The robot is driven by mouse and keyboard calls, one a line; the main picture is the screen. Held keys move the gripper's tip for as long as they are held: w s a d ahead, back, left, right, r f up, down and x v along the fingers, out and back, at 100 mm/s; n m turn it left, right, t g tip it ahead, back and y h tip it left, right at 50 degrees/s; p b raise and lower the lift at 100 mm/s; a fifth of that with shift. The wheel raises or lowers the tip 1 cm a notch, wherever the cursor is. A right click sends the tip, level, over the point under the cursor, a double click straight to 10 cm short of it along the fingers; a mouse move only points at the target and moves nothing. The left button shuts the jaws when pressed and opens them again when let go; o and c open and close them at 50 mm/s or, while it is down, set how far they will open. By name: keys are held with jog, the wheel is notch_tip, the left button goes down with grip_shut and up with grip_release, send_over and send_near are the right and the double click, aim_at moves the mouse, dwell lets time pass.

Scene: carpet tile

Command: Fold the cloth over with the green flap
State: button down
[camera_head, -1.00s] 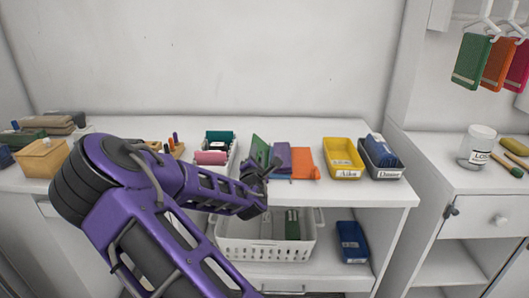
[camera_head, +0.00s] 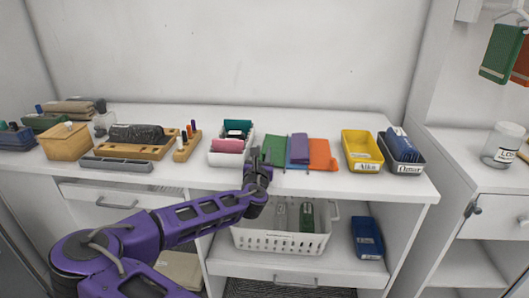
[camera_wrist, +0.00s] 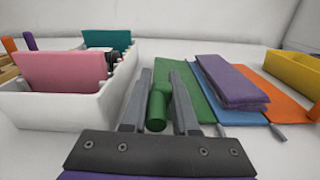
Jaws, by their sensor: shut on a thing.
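The cloth has green, blue, purple and orange parts and lies on the white counter. Its green flap (camera_head: 274,150) lies nearly flat on the left; it also shows in the wrist view (camera_wrist: 192,95). The purple flap (camera_head: 299,148) lies folded over the middle, on the blue part (camera_wrist: 238,117). The orange flap (camera_head: 321,154) lies flat on the right. My gripper (camera_wrist: 160,78) is at the green flap's left edge, shut on a green rounded grip (camera_wrist: 157,108) there. In the head view my gripper (camera_head: 254,163) hides that edge.
A white bin (camera_head: 226,157) with pink and teal cloths stands close left of my gripper. A yellow bin (camera_head: 361,160) and a dark bin (camera_head: 402,167) stand to the right. A white basket (camera_head: 283,244) sits on the shelf below. The counter behind the cloth is clear.

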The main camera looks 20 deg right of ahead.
jog(key=shift+w+a+r, duration=0.25)
jog(key=shift+a+r, duration=0.05)
jog(key=shift+r, duration=0.1)
jog(key=c, duration=0.9)
grip_release()
jog(key=shift+o, duration=0.5)
jog(key=shift+s+f, duration=0.1)
jog(key=shift+f, duration=0.05)
jog(key=shift+s, duration=0.1)
jog(key=p+v, duration=0.3)
jog(key=v, duration=1.4)
jog(key=shift+s, duration=0.15)
jog(key=shift+d, duration=0.1)
